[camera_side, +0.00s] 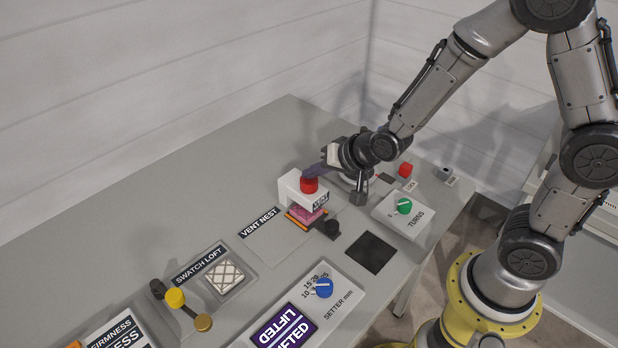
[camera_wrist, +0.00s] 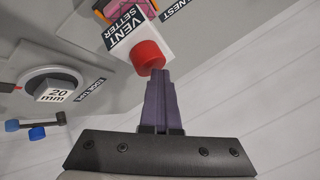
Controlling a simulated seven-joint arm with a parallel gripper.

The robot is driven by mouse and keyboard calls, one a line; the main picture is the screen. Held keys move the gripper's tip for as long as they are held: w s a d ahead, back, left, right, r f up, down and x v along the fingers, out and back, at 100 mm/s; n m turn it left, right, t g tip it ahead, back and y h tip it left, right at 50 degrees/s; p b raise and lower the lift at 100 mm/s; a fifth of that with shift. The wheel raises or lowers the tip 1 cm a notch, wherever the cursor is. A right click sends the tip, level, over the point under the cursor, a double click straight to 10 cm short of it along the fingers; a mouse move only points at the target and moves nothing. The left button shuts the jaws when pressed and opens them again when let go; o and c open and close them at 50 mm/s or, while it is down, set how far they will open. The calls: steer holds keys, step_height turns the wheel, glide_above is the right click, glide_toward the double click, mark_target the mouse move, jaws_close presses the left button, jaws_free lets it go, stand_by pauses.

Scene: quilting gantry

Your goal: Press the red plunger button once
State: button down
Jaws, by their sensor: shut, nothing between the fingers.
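The red plunger button (camera_side: 309,185) sits on top of a white housing (camera_side: 292,186) labelled VENT SETTER in the wrist view. My gripper (camera_side: 312,172) is beside and over the button, with its dark purple fingers closed together and empty. In the wrist view the button (camera_wrist: 148,57) lies just past the fingertips of my gripper (camera_wrist: 155,80). The tips seem to be at or very close to the button's edge; I cannot tell whether they touch it. Part of the button's top is hidden by the fingers in the side view.
A pink block (camera_side: 306,215) lies under the housing on the VENT NEST area. The SETTER panel with a blue knob (camera_side: 323,288) is in front.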

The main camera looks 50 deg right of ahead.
mark_target(313, 182)
steer(key=shift+r, duration=0.6)
steer(key=shift+r, duration=2.55)
